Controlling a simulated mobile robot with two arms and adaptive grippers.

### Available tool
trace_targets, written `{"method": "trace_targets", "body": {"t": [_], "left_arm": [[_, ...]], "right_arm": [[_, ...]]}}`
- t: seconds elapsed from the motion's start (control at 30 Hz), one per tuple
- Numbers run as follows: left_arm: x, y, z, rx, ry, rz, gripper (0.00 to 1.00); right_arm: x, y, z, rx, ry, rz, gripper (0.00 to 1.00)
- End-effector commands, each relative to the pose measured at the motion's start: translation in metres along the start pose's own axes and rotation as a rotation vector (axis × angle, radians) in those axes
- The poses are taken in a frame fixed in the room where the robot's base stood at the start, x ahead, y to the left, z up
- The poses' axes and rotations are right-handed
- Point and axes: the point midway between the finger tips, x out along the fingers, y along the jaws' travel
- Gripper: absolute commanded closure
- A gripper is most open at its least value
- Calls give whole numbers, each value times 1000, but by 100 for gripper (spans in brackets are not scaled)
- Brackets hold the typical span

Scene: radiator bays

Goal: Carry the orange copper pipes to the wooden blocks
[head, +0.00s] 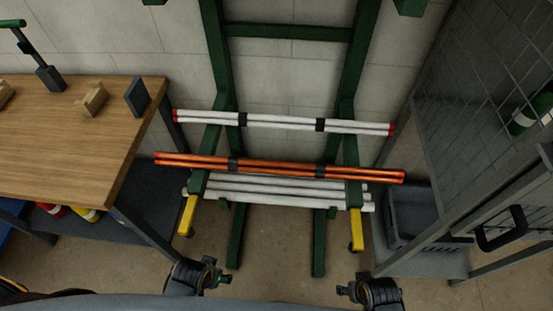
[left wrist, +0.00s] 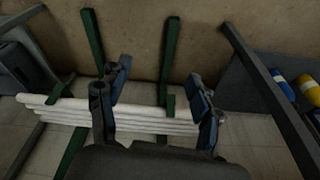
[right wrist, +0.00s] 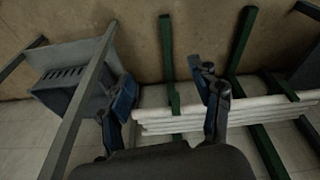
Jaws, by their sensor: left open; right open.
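The orange copper pipes (head: 285,169) lie as a bundle with dark straps across the green rack (head: 211,144), between white bundles above and below. Wooden blocks (head: 93,98) sit on the workbench at the left; another is cut off at the left edge. My left gripper (head: 216,277) is open and empty at the bottom of the head view, apart from the pipes. My right gripper (head: 347,290) is open and empty to its right, also apart from them. Both wrist views show open fingers, the left (left wrist: 160,88) and the right (right wrist: 166,92), with white pipes beyond; no orange pipes show there.
The wooden workbench (head: 60,150) stands left, with a dark upright plate (head: 137,97) on it. White pipes with red ends (head: 283,123) lie higher on the rack, more white pipes (head: 280,190) lower. A mesh cage (head: 480,90) and grey crate (head: 412,225) stand right.

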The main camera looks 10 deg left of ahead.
Motion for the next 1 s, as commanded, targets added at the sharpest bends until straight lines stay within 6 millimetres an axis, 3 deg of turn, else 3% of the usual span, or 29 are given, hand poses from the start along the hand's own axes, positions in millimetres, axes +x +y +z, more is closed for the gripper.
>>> {"method": "trace_targets", "body": {"t": [0.03, 0.1, 0.43, 0.53, 0.8, 1.0], "left_arm": [[-36, -1, -15, -2, 17, -1, 35], [-70, -3, -29, -2, 29, -3, 35], [-196, -4, -76, 77, 94, 2, 35], [-237, 0, -104, 207, 140, 11, 35], [-264, 6, -167, 652, 200, 3, 35], [-273, -12, -220, 1029, 188, -68, 35]], "right_arm": [[-36, 2, -16, 2, 17, 2, 36], [-70, 3, -28, 2, 28, 4, 36], [-196, 9, -70, -73, 87, 12, 36], [-237, 11, -92, -195, 126, 23, 36], [-263, 17, -147, -614, 190, 73, 36], [-272, 30, -198, -990, 216, 156, 36]]}}
